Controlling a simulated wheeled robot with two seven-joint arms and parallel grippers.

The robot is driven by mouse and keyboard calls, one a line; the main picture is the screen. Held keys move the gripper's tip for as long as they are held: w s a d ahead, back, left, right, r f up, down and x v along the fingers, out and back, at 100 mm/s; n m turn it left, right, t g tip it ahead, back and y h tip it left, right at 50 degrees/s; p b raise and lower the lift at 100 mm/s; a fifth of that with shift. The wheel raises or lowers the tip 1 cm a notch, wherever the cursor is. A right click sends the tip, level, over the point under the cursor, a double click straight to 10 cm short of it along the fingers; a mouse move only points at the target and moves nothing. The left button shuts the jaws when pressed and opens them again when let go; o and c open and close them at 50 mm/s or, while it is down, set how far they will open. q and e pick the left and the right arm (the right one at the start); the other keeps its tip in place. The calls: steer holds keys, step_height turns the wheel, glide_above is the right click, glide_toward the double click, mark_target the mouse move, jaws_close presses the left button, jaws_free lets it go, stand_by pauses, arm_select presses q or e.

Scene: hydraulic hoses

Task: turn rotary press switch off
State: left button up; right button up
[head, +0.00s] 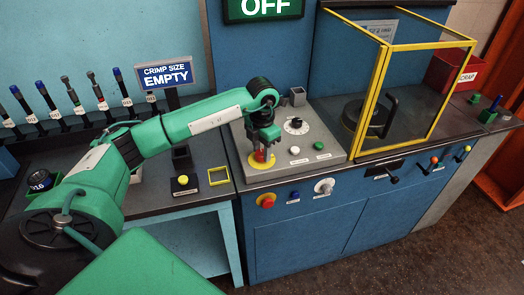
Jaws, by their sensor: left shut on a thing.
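The rotary press switch (251,163) shows as a yellow round plate on the grey control panel, with a red handle (260,156) on it. My left gripper (262,150) comes down onto it from above and is shut on the red handle. The fingers hide much of the handle, so I cannot tell its exact angle. A green sign (264,8) above the panel reads OFF. My right gripper is not in view.
The panel also holds a black dial (296,125), a white button (295,150) and a green button (319,146). A yellow-framed clear guard (408,95) stands to the right. A red emergency knob (267,201) sticks out of the front. Several hose tools (74,95) stand at left.

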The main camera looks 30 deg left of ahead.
mark_target(262, 152)
arm_select(q)
steer(key=shift+r+n, duration=0.1)
steer(key=shift+n, duration=0.2)
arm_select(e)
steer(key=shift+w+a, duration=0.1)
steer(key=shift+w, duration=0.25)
arm_select(q)
steer(key=o, duration=1)
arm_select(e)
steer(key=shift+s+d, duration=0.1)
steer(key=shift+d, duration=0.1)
arm_select(q)
steer(key=shift+r, duration=0.15)
step_height(262, 152, up, 13)
steer(key=b, duration=0.2)
steer(key=shift+r, duration=0.2)
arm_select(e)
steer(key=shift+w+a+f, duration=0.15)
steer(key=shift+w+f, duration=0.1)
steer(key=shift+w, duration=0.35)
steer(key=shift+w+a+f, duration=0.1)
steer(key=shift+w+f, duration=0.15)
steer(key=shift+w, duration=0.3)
